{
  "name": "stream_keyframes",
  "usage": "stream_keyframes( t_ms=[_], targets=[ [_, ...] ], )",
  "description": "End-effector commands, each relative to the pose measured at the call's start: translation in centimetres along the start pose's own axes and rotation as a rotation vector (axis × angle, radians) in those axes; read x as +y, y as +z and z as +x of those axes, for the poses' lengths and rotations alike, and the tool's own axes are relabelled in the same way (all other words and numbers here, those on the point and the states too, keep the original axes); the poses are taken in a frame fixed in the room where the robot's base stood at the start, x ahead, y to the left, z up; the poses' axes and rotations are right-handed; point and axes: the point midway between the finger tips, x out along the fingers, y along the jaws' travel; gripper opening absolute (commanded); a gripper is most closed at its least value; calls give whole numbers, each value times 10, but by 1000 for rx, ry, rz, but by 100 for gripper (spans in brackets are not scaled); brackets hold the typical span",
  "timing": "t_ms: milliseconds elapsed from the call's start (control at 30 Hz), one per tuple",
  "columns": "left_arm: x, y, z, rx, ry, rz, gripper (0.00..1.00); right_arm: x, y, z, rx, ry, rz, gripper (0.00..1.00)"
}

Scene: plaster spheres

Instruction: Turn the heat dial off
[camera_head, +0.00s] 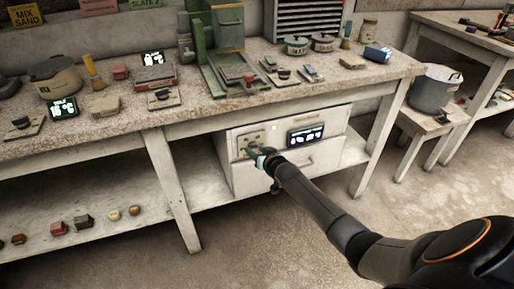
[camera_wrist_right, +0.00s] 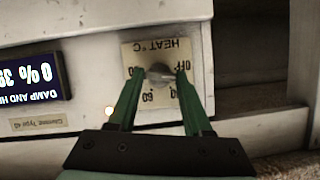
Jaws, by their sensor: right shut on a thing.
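The heat dial is a small grey knob (camera_wrist_right: 160,71) on a cream plate (camera_wrist_right: 150,49) marked "HEAT °C", with "OFF" and numbers around it. The lettering appears upside down in the right wrist view. In the head view the plate (camera_head: 243,141) sits on the front of a white cabinet (camera_head: 283,129) under the workbench. My right gripper (camera_wrist_right: 160,76) has its green fingers on either side of the knob, shut on it. The head view shows this gripper (camera_head: 260,156) at the cabinet front. The knob's exact setting is hard to tell. My left gripper is not in view.
A lit display (camera_head: 306,136) is beside the dial plate. The workbench (camera_head: 215,112) above holds a green press (camera_head: 222,45), pots and small boxes. Table legs stand on both sides of the cabinet. A grey bucket (camera_head: 434,90) stands on a stool at right. The floor in front is clear.

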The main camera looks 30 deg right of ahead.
Motion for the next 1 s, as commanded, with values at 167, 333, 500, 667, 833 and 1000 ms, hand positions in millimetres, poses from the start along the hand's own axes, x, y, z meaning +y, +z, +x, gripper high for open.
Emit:
stream_keyframes(
  t_ms=[167,333,500,667,833,1000],
  targets=[
    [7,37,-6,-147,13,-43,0,-3,0,0,-1,43,-104,0],
    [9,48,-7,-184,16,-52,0,-4,1,0,-1,94,-224,0],
    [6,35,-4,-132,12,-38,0,-4,1,1,1,134,-323,0],
    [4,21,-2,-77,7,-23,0,-4,1,1,1,161,-386,0],
    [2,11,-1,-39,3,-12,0,-4,1,1,1,175,-424,0],
    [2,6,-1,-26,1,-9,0,-4,1,0,1,181,-437,0]
  ],
)
